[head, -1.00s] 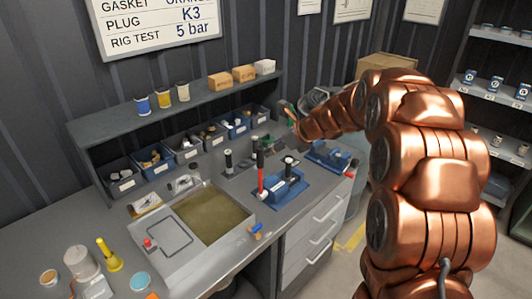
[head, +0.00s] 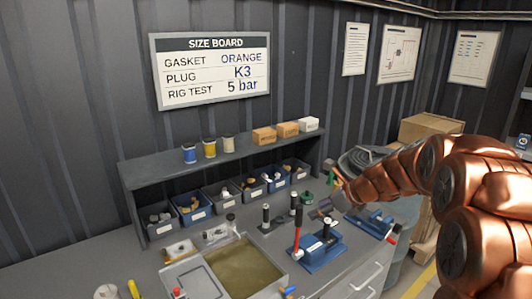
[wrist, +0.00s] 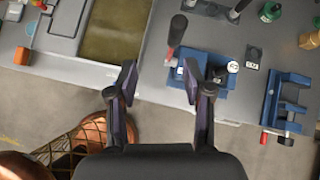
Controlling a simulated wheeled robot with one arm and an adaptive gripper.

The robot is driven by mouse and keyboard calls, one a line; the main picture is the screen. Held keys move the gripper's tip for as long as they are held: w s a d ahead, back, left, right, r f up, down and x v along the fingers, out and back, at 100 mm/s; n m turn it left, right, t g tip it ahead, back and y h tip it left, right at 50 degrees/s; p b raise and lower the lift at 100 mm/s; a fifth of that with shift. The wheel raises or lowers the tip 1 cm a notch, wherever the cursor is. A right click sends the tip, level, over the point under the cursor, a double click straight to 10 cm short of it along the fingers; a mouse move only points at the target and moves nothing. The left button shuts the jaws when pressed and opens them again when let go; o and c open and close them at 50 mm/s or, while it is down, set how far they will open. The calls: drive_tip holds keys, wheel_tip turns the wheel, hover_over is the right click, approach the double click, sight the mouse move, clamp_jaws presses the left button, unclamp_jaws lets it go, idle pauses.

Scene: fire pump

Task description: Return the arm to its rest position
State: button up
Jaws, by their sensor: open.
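My gripper is open and empty in the wrist view (wrist: 159,82), with its two dark fingers apart over the bench's front edge. The blue fixture (head: 318,250) stands on the bench to the left of and below the arm's end.
A grey tray with an olive basin (head: 245,268) lies on the bench. A shelf (head: 220,153) with cans and boxes stands above a row of bins (head: 193,212). A blue vise (head: 370,222) sits at the right end. Floor shows in front of the bench (wrist: 60,95).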

drive_tip(key=s+a+f+n+g+h, duration=0.1)
drive_tip(key=s+a+f+n+g, duration=0.2)
drive_tip(key=s+n, duration=0.65)
drive_tip(key=s+a+n+g+h, duration=0.15)
drive_tip(key=s+a+n, duration=0.35)
drive_tip(key=s, duration=0.9)
drive_tip(key=s+d+f+n+g+h+b, duration=0.1)
drive_tip(key=s+d+f+n+g+h, duration=0.1)
drive_tip(key=s+n, duration=0.4)
drive_tip(key=s+d+f+n+g+h, duration=0.1)
drive_tip(key=s+n, duration=0.5)
drive_tip(key=s, duration=0.8)
drive_tip(key=shift+d+f+g+h+b, duration=0.4)
drive_tip(key=shift+d+f, duration=0.2)
drive_tip(key=shift+d, duration=0.4)
